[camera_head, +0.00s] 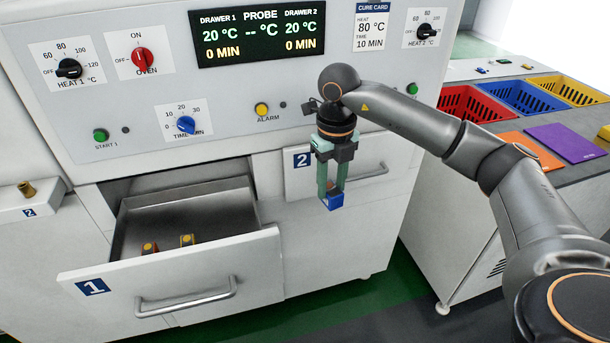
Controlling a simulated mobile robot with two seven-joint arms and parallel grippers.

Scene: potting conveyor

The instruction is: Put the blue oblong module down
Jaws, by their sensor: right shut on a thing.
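The blue oblong module (335,202) hangs between the fingertips of my right gripper (331,190). The gripper is shut on it and points down, in front of the oven's white face. The module shows in front of the closed drawer 2 (300,180), to the right of the open drawer 1 (205,262). The fingers hide part of the module. My left gripper is not in view.
Drawer 1 is pulled out and holds two small yellow-topped pieces (187,240). The oven panel (225,100) with knobs and buttons rises behind. Red, blue (522,97) and yellow baskets, with orange and purple mats (565,143), are on the right counter.

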